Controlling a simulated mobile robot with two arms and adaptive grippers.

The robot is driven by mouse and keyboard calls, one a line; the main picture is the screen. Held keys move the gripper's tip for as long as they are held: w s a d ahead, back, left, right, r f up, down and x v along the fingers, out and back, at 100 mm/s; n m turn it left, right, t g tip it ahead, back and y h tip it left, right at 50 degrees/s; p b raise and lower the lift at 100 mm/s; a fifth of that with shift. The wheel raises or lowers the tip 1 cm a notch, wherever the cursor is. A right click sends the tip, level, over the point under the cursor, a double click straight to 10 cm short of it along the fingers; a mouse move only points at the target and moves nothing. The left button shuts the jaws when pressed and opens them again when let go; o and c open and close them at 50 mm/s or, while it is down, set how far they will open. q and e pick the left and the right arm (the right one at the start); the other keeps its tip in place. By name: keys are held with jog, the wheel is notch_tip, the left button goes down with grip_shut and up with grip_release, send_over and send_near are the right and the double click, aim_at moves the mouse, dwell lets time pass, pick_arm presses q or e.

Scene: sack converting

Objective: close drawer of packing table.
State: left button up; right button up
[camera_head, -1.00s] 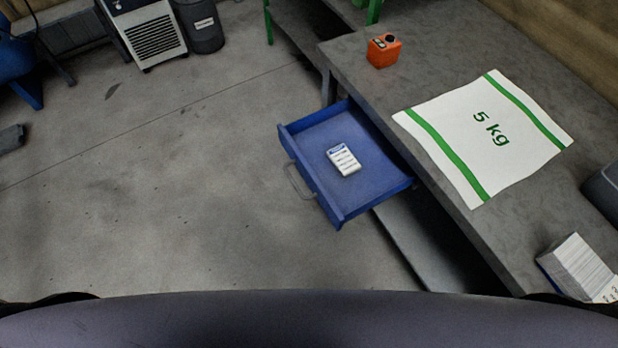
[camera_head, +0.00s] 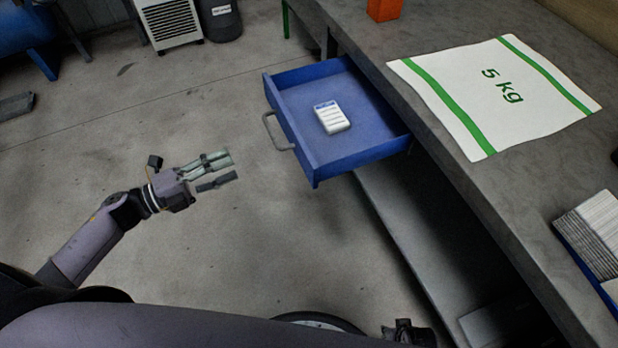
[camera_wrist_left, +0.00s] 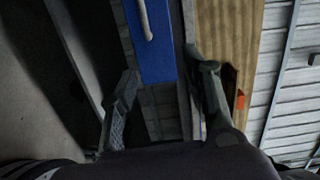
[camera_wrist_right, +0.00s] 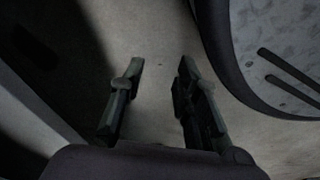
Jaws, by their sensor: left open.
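The packing table's blue drawer (camera_head: 345,145) is pulled out well past the table edge in the head view. Its grey bar handle (camera_head: 274,132) is on the front panel, facing left. My left gripper (camera_head: 233,168) is open and empty, left of the handle and apart from it. In the left wrist view, the blue drawer front (camera_wrist_left: 156,60) and part of its handle (camera_wrist_left: 145,20) show ahead, between the open fingers (camera_wrist_left: 160,65). My right gripper (camera_wrist_right: 160,65) is open and empty, with bare floor between its fingers.
A white label-like pack (camera_head: 332,117) lies in the drawer. The table top (camera_head: 440,120) carries a 5 kg sack (camera_head: 490,95), an orange object (camera_head: 384,9) and a paper stack (camera_head: 598,232). A lower shelf (camera_head: 400,225) runs beneath. The floor left of the drawer is clear.

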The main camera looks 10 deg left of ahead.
aim_at(299, 146)
pick_arm(q)
jog(key=shift+s+d+r+m+g+h, duration=0.2)
jog(key=shift+s+d+m+g, duration=0.05)
jog(key=shift+d+m, duration=0.1)
jog(key=shift+s+d+r+m+g+h, duration=0.15)
jog(key=shift+s+d+m+g+h, duration=0.1)
jog(key=shift+d+m, duration=0.1)
jog(key=shift+c, duration=0.6)
jog(key=shift+d+r, duration=0.15)
jog(key=shift+d, duration=0.2)
jog(key=shift+c, duration=0.6)
jog(key=x, duration=1.2)
jog(key=shift+w+a, duration=0.15)
jog(key=shift+w, duration=0.1)
grip_shut()
jog(key=shift+w+d, duration=0.4)
jog(key=shift+d, duration=0.2)
pick_arm(e)
jog(key=shift+s+d+f, duration=0.25)
jog(key=shift+s+f, duration=0.15)
jog(key=shift+f, duration=0.1)
